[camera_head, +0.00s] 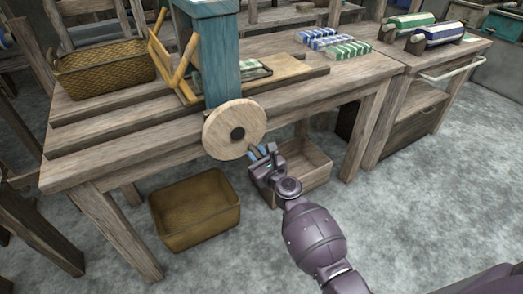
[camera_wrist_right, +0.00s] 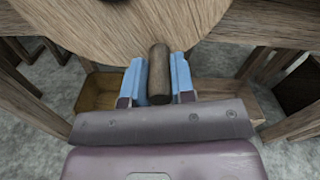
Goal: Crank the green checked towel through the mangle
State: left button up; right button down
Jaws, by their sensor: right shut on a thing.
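The mangle (camera_head: 222,62) is a blue-painted frame standing on the wooden table. A round wooden crank wheel (camera_head: 234,129) with a dark hub is on its near side. A green checked towel (camera_head: 256,70) lies on the board at the right of the mangle, partly hidden by the blue post. My right gripper (camera_head: 257,151) is at the wheel's lower right rim. In the right wrist view its blue fingers (camera_wrist_right: 158,80) are shut on the wooden crank handle (camera_wrist_right: 158,72), one on each side. My left gripper is not in view.
A wicker basket (camera_head: 104,70) stands on the table at the left. Folded blue and green checked towels (camera_head: 333,42) lie at the right. Below are a yellow-brown bin (camera_head: 196,212) and a wooden crate (camera_head: 308,178). Fabric rolls (camera_head: 436,35) lie on the side cabinet.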

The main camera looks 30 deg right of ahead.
aim_at(237, 154)
jog(key=a+m, duration=0.2)
jog(key=m, duration=0.1)
jog(key=shift+f, duration=0.35)
jog(key=shift+a+m, duration=0.5)
jog(key=shift+m, duration=0.1)
jog(key=shift+a+m, duration=0.4)
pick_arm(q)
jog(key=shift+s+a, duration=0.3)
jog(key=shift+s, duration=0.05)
pick_arm(e)
jog(key=shift+a+f, duration=0.1)
jog(key=shift+a, duration=0.25)
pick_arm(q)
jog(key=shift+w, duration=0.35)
pick_arm(e)
jog(key=shift+a, duration=0.15)
jog(key=c, duration=1)
grip_release()
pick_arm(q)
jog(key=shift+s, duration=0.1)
pick_arm(e)
jog(key=shift+o, duration=0.2)
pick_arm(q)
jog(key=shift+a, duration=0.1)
